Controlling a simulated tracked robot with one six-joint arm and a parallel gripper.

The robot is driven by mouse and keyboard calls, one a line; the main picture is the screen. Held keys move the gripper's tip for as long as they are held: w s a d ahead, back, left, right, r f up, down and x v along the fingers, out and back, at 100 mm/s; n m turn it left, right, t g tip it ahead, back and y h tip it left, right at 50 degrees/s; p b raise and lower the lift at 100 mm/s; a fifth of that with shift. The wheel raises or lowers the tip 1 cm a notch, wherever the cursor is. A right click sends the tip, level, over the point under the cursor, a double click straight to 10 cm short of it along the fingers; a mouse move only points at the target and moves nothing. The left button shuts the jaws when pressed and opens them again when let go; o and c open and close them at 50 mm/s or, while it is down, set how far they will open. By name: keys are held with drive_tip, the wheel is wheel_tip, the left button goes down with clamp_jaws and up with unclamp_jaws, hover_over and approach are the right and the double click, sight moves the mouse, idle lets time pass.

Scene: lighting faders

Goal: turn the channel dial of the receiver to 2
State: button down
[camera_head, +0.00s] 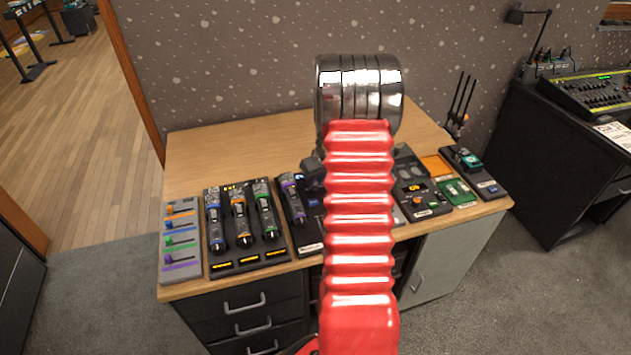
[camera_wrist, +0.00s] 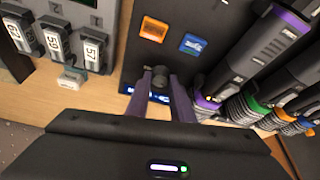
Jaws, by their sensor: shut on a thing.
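The receiver (camera_wrist: 212,22) is a dark panel in the wrist view, with an orange label and a blue label on its face. Its channel dial (camera_wrist: 160,74) is a small dark round knob near the panel's edge. My gripper (camera_wrist: 159,86) has its two purple-grey fingers on either side of the dial, shut on it. The dial's numbers are hidden or too small to read. In the head view the receiver (camera_head: 309,237) shows at the desk's front, left of my red arm, which covers part of it.
A purple-banded microphone (camera_wrist: 265,50) lies close beside the dial, with several more to the right in the wrist view. A grey block labelled 57 (camera_wrist: 92,52) stands on the left. The desk's back left (camera_head: 230,150) is bare. A fader panel (camera_head: 181,237) sits at the left edge.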

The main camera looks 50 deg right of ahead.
drive_tip(key=shift+w+a+m+g+h, duration=0.15)
drive_tip(key=shift+m+h, duration=0.3)
drive_tip(key=shift+m, duration=0.65)
drive_tip(key=shift+s+d+m+g+h, duration=0.15)
drive_tip(key=shift+m+h, duration=0.3)
drive_tip(key=shift+m, duration=0.65)
drive_tip(key=shift+w+a+m, duration=0.1)
drive_tip(key=shift+a+m, duration=0.05)
drive_tip(key=shift+m, duration=0.35)
drive_tip(key=c, duration=1.6)
unclamp_jaws()
drive_tip(key=shift+o, duration=0.2)
drive_tip(key=shift+r, duration=0.1)
drive_tip(key=v, duration=1.3)
drive_tip(key=shift+a+r, duration=0.2)
drive_tip(key=shift+r, duration=0.1)
drive_tip(key=shift+w, duration=0.1)
